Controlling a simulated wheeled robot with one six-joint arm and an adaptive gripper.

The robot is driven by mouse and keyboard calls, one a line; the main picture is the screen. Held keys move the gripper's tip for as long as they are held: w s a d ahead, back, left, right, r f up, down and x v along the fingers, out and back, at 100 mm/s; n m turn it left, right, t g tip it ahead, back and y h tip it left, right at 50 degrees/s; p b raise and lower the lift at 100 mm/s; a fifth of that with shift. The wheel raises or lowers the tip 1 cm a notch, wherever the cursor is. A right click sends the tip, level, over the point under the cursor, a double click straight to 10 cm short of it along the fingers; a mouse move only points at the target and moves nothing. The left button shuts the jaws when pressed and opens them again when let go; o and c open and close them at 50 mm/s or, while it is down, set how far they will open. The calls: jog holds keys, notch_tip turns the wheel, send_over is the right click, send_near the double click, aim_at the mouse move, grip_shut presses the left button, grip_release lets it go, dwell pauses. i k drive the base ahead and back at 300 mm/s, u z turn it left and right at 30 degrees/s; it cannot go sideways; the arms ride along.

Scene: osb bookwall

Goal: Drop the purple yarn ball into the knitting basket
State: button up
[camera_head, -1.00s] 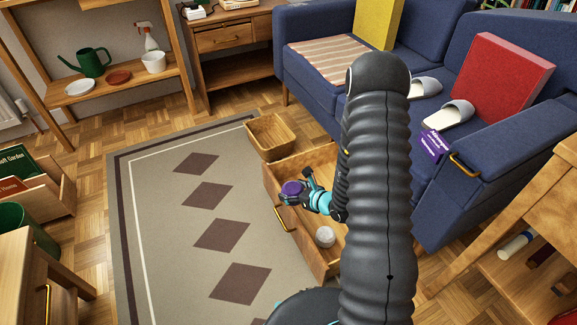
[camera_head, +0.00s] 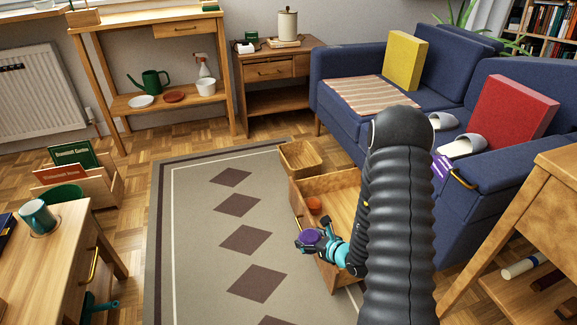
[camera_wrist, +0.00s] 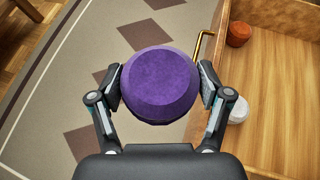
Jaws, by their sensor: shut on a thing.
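The purple yarn ball (camera_head: 311,237) is held between the fingers of my gripper (camera_wrist: 160,88). In the wrist view the ball (camera_wrist: 160,82) fills the gap, with a finger pad on each side. In the head view my gripper (camera_head: 312,240) is at the left front of an open wooden drawer (camera_head: 340,188), with rug behind the ball in the picture. A tan open basket (camera_head: 299,159), probably the knitting basket, stands past the drawer's far end, away from the ball. Its visible inside looks empty.
The drawer holds an orange round thing (camera_wrist: 239,34) and a pale ball (camera_wrist: 238,111); its brass handle (camera_wrist: 198,50) sticks out. The blue sofa (camera_head: 345,107) is behind, at right. A side table (camera_head: 68,225) with a mug (camera_head: 38,218) stands left. The patterned rug (camera_head: 200,250) is clear.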

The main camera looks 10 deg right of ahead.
aim_at(299, 161)
jog(key=u, duration=0.8)
jog(key=i, duration=1.1)
jog(key=u, duration=0.4)
jog(key=i, duration=1.35)
jog(key=z, duration=1.1)
jog(key=i, duration=0.55)
jog(key=z, duration=0.5)
